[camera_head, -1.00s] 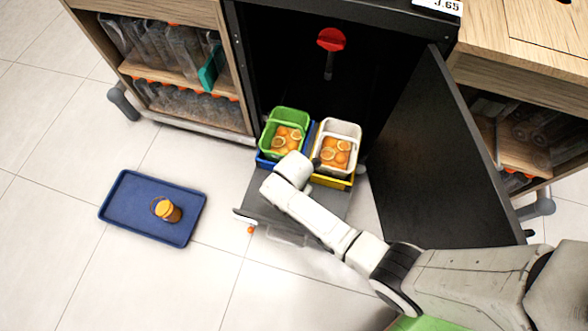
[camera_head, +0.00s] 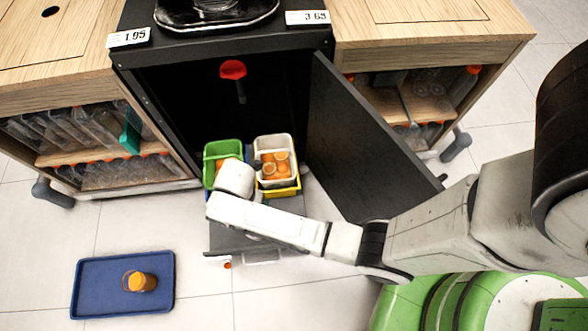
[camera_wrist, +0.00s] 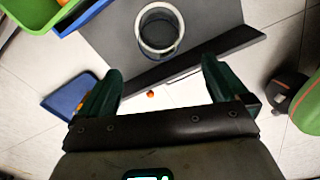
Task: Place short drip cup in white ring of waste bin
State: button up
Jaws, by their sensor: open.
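A white ring (camera_wrist: 146,18) stands on the dark grey pull-out shelf, at the top middle of the wrist view. Its inside looks hollow and grey. My gripper (camera_wrist: 160,66) is open and empty, its two dark green fingers apart on either side below the ring, not touching it. In the head view my arm hides the ring and the fingers. A small cup with amber contents and a yellow-orange top (camera_head: 139,281) lies on the blue tray (camera_head: 95,300) on the floor at the lower left. I cannot tell which thing is the short drip cup.
A green bin (camera_head: 224,150) and a white bin (camera_head: 262,143) with oranges stand in the open cabinet. The black cabinet door (camera_head: 375,150) stands open to the right. A small orange bit (camera_wrist: 150,94) shows beyond the shelf edge. Floor around the tray is free.

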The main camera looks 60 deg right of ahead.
jog(key=s+d+r+m, duration=0.4)
jog(key=s+r+m, duration=0.3)
jog(key=m, duration=0.4)
jog(key=s+d+r+m+t, duration=0.1)
jog(key=s+d+r+m, duration=0.2)
jog(key=s+r+m, duration=0.5)
jog(key=s+m, duration=0.1)
jog(key=m, duration=0.1)
jog(key=shift+s+d+r+m, duration=0.15)
jog(key=shift+s+d+m, duration=0.1)
jog(key=shift+d+m, duration=0.15)
